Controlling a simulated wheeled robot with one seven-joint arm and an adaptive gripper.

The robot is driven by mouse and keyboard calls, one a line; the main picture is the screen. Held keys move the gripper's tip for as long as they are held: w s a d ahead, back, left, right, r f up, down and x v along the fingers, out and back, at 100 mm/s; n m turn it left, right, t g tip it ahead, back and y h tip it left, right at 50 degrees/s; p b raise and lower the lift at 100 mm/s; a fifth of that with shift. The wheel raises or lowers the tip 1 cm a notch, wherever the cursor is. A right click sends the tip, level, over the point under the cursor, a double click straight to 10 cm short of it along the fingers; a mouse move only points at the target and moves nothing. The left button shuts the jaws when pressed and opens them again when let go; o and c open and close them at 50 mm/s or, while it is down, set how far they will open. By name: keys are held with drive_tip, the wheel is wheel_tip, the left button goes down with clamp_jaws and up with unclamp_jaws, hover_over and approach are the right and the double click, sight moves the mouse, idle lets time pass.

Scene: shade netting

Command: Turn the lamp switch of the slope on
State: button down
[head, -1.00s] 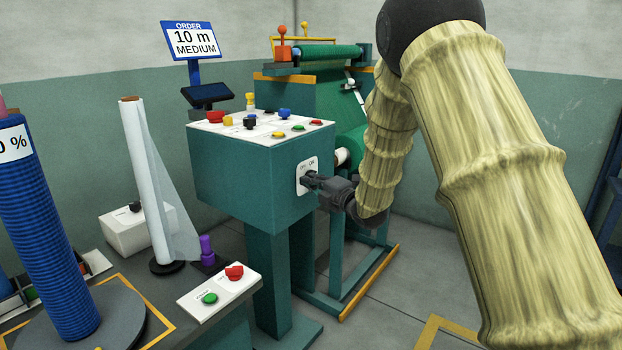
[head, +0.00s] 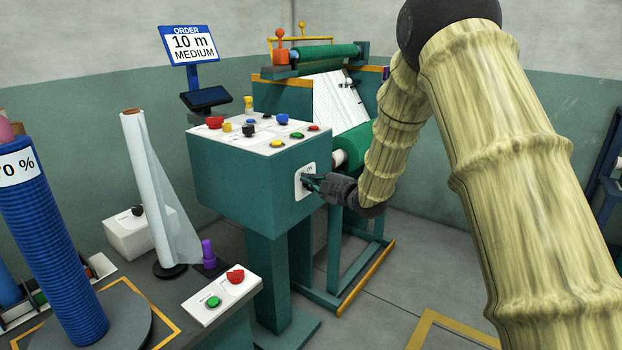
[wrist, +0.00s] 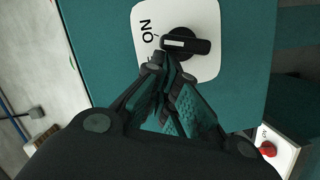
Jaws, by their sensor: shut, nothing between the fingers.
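The lamp switch (head: 299,184) sits on a white plate on the right side face of the green control box (head: 240,180). In the wrist view the switch (wrist: 186,44) is a black knob with a white mark at its left end, beside the letters ON. My gripper (wrist: 162,62) is shut and empty, its tips just below the knob's left end. I cannot tell whether they touch it. In the head view my gripper (head: 314,183) is at the plate and hides part of it.
Several coloured buttons and knobs are on the box's top (head: 262,133). A film roll (head: 148,190), a blue reel (head: 55,250) and a small panel with red and green buttons (head: 222,295) stand on the left bench.

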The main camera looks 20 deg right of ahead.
drive_tip(key=shift+w+d+r, duration=0.1)
idle(0.3)
drive_tip(key=s+a+r, duration=0.1)
drive_tip(key=s+a, duration=0.1)
drive_tip(key=s, duration=0.1)
drive_tip(key=shift+a+r+p, duration=0.25)
drive_tip(key=shift+r+p, duration=0.15)
drive_tip(key=f+v, duration=0.1)
drive_tip(key=v, duration=0.8)
drive_tip(key=shift+r, duration=0.45)
drive_tip(key=shift+s+d, duration=0.1)
drive_tip(key=shift+d, duration=0.05)
